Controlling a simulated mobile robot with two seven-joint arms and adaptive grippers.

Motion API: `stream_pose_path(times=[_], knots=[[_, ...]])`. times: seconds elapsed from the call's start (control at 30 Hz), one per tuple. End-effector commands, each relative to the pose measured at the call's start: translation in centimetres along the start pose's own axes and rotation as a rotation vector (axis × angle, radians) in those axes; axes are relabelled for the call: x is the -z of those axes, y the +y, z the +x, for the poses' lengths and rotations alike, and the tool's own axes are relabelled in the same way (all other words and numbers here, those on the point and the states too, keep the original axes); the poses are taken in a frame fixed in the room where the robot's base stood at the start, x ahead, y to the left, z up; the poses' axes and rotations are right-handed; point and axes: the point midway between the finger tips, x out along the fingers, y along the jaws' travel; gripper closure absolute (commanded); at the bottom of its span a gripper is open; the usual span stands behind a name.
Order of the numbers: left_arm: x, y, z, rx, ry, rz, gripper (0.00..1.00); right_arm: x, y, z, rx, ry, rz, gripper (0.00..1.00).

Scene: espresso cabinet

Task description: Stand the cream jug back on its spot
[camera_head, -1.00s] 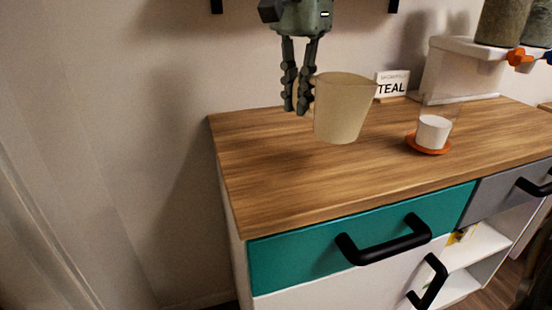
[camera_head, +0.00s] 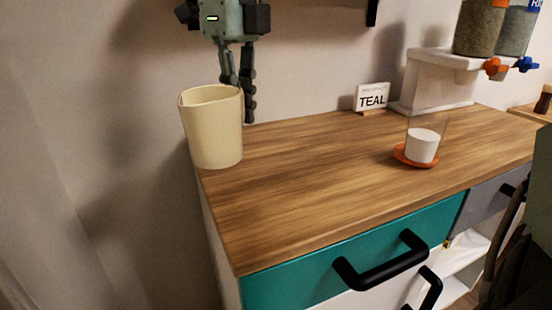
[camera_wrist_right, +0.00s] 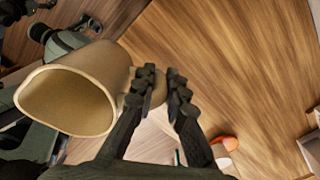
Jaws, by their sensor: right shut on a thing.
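The cream jug (camera_head: 212,128) is pale yellow, roughly upright, and held in the air over the left end of the wooden counter top. In the right wrist view the jug (camera_wrist_right: 70,100) is at the left, its open mouth facing the camera. My right gripper (camera_head: 246,112) hangs down behind the jug in the head view. In the right wrist view its fingers (camera_wrist_right: 160,88) are shut at the jug's handle side; the handle is mostly hidden. My left gripper is not identifiable in either view.
The wooden counter (camera_head: 320,165) is largely clear in the middle. A glass with white contents (camera_head: 423,146) stands on an orange coaster (camera_head: 402,156). A teal drawer (camera_head: 300,281) is below.

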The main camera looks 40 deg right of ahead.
Motion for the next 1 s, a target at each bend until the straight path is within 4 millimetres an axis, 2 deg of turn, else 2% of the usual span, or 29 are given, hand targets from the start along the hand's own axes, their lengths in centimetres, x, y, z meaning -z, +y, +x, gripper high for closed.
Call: stream_pose_path(times=[0.2,0.4,0.57,0.8,1.0], knots=[[-0.3,0.1,0.6,-0.003,-0.004,0.001,0.22,1.7,-4.8,3.0,-0.007,-0.001,0.002,1.0],[-0.9,0.3,1.7,-0.009,-0.016,0.004,0.22,2.6,-7.5,4.7,-0.003,-0.002,-0.001,1.0],[-0.5,0.5,1.8,-0.012,-0.008,0.004,0.22,2.8,-8.0,5.4,-0.002,0.0,-0.003,1.0],[0.1,0.6,1.8,-0.015,0.001,-0.001,0.22,2.9,-8.0,8.7,-0.002,0.001,-0.003,1.0],[-0.4,0.7,2.4,-0.017,-0.009,-0.002,0.22,2.8,-8.0,9.0,-0.001,-0.002,-0.001,1.0]])
